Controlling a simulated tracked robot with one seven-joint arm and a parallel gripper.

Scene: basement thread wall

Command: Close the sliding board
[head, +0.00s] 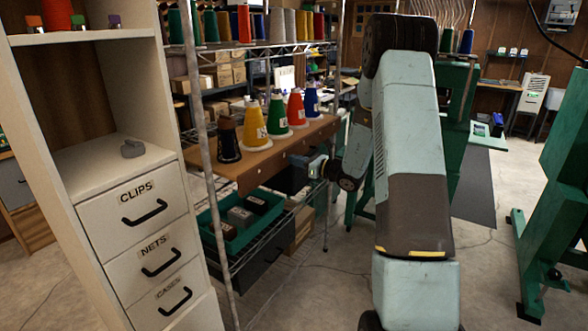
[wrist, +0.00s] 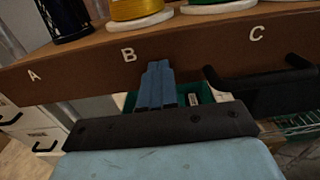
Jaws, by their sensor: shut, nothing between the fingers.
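The sliding board (head: 262,172) is a brown wooden board in the wire rack. Its front edge appears to stand out past the rack posts. In the wrist view the front face of the board (wrist: 92,74) carries the letters A, B and C. Cones of thread stand on it: black, yellow (head: 255,127), green (head: 277,114), red (head: 296,108) and blue. My gripper (wrist: 157,66) is shut and empty, its blue fingers at the board's front face just below and right of B. I cannot tell whether they touch it. A black handle (wrist: 262,92) shows below C.
A teal crate (head: 238,222) with boxes sits on the rack shelf below the board. A white drawer unit (head: 135,215) labelled CLIPS, NETS and CASES stands at left. Rack posts (head: 206,165) flank the board. Green machine frames (head: 550,190) stand at right, with open concrete floor between.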

